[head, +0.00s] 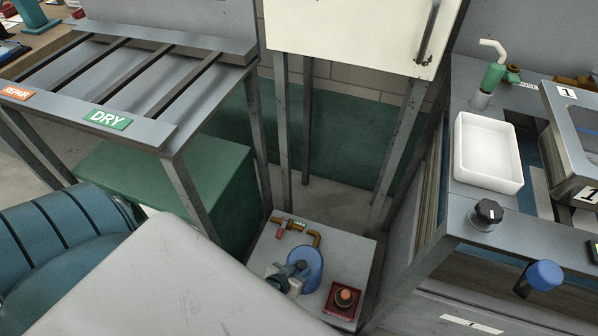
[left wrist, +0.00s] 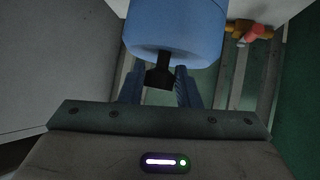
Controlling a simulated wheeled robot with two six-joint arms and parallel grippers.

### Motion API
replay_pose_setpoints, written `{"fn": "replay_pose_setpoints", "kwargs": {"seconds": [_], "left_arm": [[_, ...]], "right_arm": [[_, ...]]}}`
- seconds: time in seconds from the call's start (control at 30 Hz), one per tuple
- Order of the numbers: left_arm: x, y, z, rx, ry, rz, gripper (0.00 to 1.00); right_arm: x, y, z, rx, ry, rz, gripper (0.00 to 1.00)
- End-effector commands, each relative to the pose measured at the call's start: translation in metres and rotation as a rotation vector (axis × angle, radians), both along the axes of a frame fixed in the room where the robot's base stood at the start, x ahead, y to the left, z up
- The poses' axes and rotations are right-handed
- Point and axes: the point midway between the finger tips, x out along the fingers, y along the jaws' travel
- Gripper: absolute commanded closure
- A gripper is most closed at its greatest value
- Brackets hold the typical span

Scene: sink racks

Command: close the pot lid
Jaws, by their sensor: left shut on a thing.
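A blue round vessel (head: 313,265), which I take for the pot, sits on a low grey stand. In the left wrist view its blue body (left wrist: 178,30) shows at the top, with a dark handle (left wrist: 158,76) below it. My left gripper (head: 298,270) is at the vessel's left side in the head view. Its two blue fingers (left wrist: 160,88) stand either side of the dark handle and are shut on it. I cannot make out the lid apart from the pot, nor its angle. My right gripper is not in view.
The low stand (head: 350,252) carries a brass pipe with a red tap (head: 280,233) behind and a red button box (head: 344,299) to the right. A slatted rack (head: 180,50) stands left. A counter with a white basin (head: 487,150) stands right.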

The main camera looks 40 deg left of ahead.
Motion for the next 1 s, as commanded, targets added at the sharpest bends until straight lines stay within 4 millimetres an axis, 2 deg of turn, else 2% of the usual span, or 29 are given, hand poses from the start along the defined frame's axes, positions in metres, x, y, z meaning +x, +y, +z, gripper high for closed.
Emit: {"fn": "replay_pose_setpoints", "kwargs": {"seconds": [0.03,0.07,0.1,0.17,0.2,1.0], "left_arm": [[-0.0070,-0.0014,-0.0081,-0.004,0.022,-0.001,1.00],[-0.0071,-0.0014,-0.0082,-0.004,0.022,-0.001,1.00],[-0.0071,-0.0015,-0.0082,-0.004,0.022,-0.001,0.65],[-0.0065,-0.0012,-0.0077,-0.004,0.020,0.000,0.53],[-0.0062,-0.0011,-0.0073,-0.003,0.019,-0.001,0.50],[-0.0049,0.0000,-0.0009,0.000,0.008,-0.001,0.50]], "right_arm": [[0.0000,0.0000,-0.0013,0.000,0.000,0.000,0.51],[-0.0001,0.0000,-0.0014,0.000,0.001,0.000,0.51],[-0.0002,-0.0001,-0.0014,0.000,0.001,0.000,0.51],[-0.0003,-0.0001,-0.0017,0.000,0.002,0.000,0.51],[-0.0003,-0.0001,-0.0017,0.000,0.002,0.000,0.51],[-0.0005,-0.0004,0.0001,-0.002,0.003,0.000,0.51]]}}
